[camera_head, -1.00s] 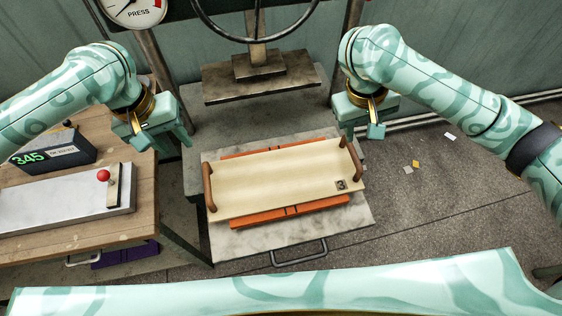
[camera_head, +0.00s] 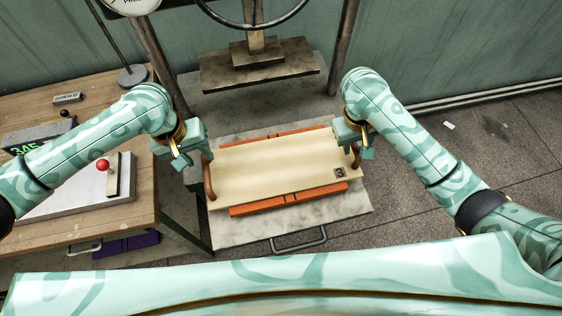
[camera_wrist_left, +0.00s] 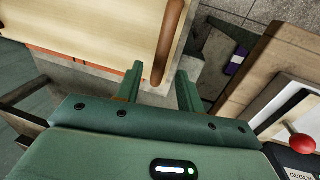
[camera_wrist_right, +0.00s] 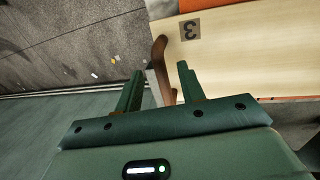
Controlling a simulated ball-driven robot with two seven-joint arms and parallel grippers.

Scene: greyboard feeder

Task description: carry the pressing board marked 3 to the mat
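The pressing board (camera_head: 270,175) is a pale wooden board with a dark 3 mark (camera_head: 339,173) at its right end and a brown handle at each end. It lies on orange pieces (camera_head: 288,199) on the grey slab of the press. My left gripper (camera_head: 196,160) is at the left handle (camera_head: 208,182); in the left wrist view its fingers are apart, with the handle end (camera_wrist_left: 160,65) near the gap. My right gripper (camera_head: 360,150) is at the right handle (camera_head: 356,158); in the right wrist view its fingers are apart, with the handle (camera_wrist_right: 160,70) between them. I see no mat.
The press plate (camera_head: 260,75) hangs behind the board, with a wheel above. A wooden table (camera_head: 110,222) on the left holds a grey plate with a red knob (camera_head: 102,164) and a display box (camera_head: 30,140). Open floor (camera_head: 470,160) lies to the right.

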